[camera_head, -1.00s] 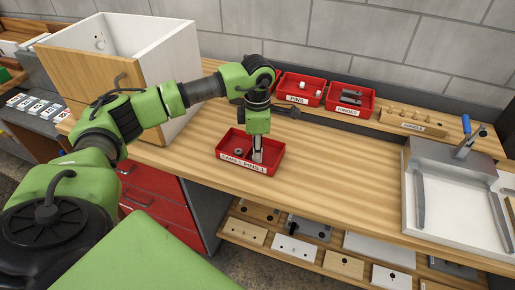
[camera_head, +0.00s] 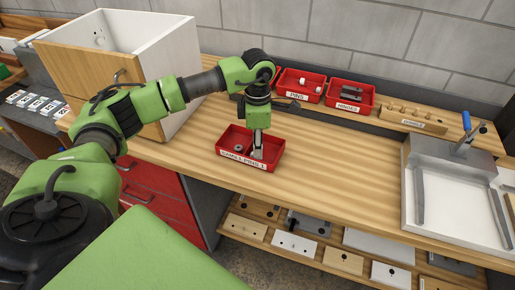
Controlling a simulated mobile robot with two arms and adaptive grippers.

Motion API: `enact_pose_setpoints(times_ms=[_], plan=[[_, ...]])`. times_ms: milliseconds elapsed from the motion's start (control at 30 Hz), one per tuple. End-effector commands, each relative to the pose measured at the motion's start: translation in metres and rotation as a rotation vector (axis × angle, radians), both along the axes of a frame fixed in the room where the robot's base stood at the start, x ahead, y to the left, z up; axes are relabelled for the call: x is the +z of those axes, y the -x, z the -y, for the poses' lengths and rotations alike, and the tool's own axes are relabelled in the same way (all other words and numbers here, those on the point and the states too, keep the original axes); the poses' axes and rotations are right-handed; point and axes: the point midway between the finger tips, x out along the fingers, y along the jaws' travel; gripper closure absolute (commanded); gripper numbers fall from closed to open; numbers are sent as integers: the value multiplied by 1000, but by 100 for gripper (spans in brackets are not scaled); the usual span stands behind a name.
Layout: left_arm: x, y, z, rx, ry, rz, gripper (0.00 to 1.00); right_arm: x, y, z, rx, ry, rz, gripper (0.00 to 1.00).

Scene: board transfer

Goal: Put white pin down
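My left gripper (camera_head: 258,152) points down into the right part of a small red bin (camera_head: 277,160) on the wooden bench. The bin's front label seems to read "CAMS & PINS 1". A small grey piece (camera_head: 238,149) lies in its left part. The fingers are too small to tell whether they are open or shut, and I cannot make out a white pin at their tips. Small white pins (camera_head: 303,81) lie in the red bin labelled "PINS" at the back. My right gripper is not in view.
A red bin labelled "HINGES" (camera_head: 371,104) and a wooden block with pegs (camera_head: 412,118) stand along the back. A white-and-wood drawer box (camera_head: 165,55) stands at left. A metal fixture (camera_head: 455,190) with a blue handle is at right. The bench middle (camera_head: 340,170) is clear.

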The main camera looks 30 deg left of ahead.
Motion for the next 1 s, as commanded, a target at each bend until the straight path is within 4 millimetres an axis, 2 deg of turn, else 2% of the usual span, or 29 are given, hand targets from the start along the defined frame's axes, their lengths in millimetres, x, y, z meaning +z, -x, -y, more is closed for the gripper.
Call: enact_pose_setpoints(times_ms=[300,500,700,1000], plan=[[67,-1,0,-1,0,7,76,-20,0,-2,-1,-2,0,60],[98,0,0,0,0,4,76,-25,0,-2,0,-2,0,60],[109,1,0,0,-1,1,76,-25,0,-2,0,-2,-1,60],[109,1,0,0,-1,1,76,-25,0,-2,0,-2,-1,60]])
